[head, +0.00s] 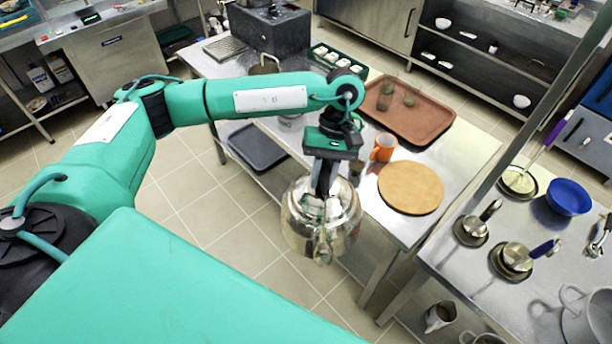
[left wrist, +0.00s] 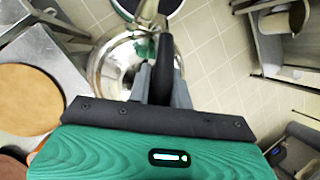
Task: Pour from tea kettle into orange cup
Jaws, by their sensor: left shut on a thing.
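The tea kettle (head: 318,222) is shiny metal and hangs over the floor in front of the steel table's near edge. My left gripper (head: 322,188) is shut on its handle from above. In the left wrist view the kettle (left wrist: 108,68) shows below the gripper (left wrist: 160,85), with the dark handle between the fingers. The orange cup (head: 382,148) stands upright on the table, behind and to the right of the kettle, apart from it. Whether anything is in the cup cannot be told. My right gripper is in neither view.
A round wooden board (head: 411,188) lies right of the cup, also in the left wrist view (left wrist: 28,98). A brown tray (head: 425,122) with glasses lies behind. A right-hand counter holds pans and a blue bowl (head: 568,197). Tiled floor is open below the kettle.

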